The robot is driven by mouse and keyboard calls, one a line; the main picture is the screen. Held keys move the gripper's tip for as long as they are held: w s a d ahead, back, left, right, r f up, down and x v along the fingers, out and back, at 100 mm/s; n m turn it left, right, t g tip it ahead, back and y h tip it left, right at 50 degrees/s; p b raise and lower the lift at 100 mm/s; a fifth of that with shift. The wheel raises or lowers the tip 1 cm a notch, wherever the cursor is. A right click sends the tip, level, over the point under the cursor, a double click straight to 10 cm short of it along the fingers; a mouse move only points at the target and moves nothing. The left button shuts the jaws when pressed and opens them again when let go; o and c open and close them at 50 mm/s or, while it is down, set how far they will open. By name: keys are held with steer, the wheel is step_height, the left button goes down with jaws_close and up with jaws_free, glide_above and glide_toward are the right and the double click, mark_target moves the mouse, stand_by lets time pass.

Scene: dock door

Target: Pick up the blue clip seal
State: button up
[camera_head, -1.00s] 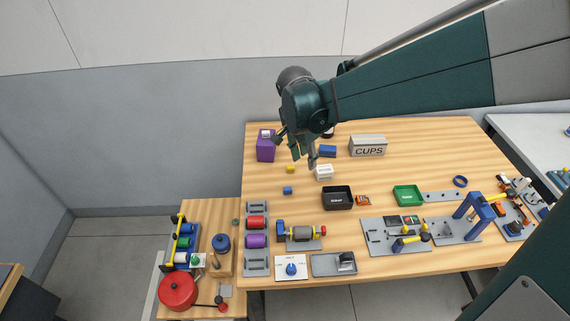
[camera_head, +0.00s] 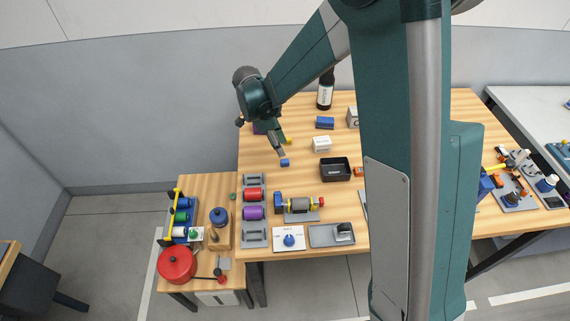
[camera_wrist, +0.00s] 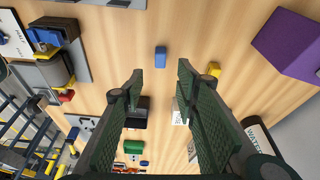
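The blue clip seal (camera_head: 284,162) is a small blue block lying on the wooden table, just below my gripper's fingers in the head view. In the wrist view the blue clip seal (camera_wrist: 160,57) lies on bare wood, just past the fingertips and in line with the gap between them. My gripper (camera_wrist: 160,76) is open, its two dark green fingers apart with nothing between them. In the head view my gripper (camera_head: 279,148) points down at the table; its height above the seal is hard to judge.
A small yellow block (camera_wrist: 214,69) lies close to the seal, by the right finger. A purple box (camera_wrist: 289,45), a white box (camera_head: 321,144), a black tray (camera_head: 335,168) and a blue box (camera_head: 325,123) stand nearby. My arm hides the table's right middle.

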mark_target(285, 160)
steer(key=shift+a+f, duration=0.15)
steer(key=shift+f, duration=0.05)
steer(key=shift+f, duration=0.1)
steer(key=shift+x, duration=1.2)
steer(key=shift+f, duration=0.1)
steer(key=shift+x, duration=2.5)
steer(key=c, duration=0.7)
